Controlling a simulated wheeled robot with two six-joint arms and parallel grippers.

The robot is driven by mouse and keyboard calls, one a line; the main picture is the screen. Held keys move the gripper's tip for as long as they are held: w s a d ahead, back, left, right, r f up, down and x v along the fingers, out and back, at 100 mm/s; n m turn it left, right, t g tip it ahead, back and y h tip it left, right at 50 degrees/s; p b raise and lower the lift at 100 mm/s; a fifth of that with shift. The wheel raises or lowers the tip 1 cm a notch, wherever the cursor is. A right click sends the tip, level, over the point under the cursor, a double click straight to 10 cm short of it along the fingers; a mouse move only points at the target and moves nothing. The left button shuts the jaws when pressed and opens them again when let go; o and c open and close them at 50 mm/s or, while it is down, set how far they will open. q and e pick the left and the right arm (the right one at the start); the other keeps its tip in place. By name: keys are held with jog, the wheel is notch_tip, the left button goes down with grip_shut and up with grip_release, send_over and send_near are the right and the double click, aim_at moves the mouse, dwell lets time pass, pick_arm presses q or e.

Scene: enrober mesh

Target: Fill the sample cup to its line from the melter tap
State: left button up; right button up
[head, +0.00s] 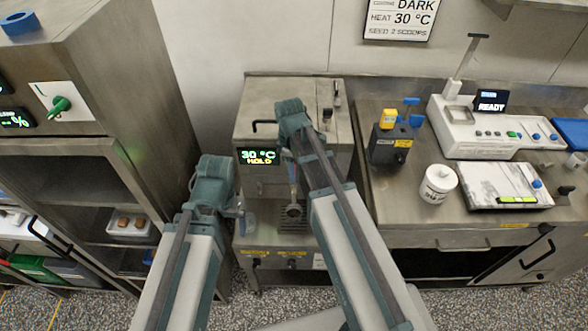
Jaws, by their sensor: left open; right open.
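The melter (290,95) is a steel cabinet in the middle, its display (259,156) reading 30 °C HOLD. Below its front a pale spout-like part (292,182), seemingly the tap, stands above a dark drip grate (293,212); my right arm partly hides this area. A small translucent shape (249,222) left of the grate may be the sample cup; its line and contents are too small to tell. My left gripper (232,205) is open, in front of the melter's left side near that shape. My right gripper (290,108) is open, over the melter's upper front.
The right bench holds a white tub (438,184), a dark box with a yellow top (392,140), a white machine reading READY (485,130) and a flat tray (495,187). A tall steel cabinet (150,60) stands close at left. A sign (400,18) reads DARK, 30 °C.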

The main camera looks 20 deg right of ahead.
notch_tip(320, 180, up, 14)
jog(key=p, duration=1.3)
jog(key=shift+w+a+p, duration=0.15)
jog(key=shift+a+p, duration=0.2)
jog(key=shift+f, duration=0.15)
jog(key=s+a+f+m+b, duration=0.4)
jog(key=s+a, duration=0.1)
jog(key=s, duration=0.2)
jog(key=s+a+f+m+b, duration=0.4)
jog(key=s+f+b, duration=0.1)
jog(key=s, duration=0.2)
jog(key=shift+s+a+f+m+h, duration=0.15)
jog(key=shift+s+a+m+h, duration=0.15)
jog(key=shift+a+m, duration=0.1)
jog(key=shift+d, duration=0.1)
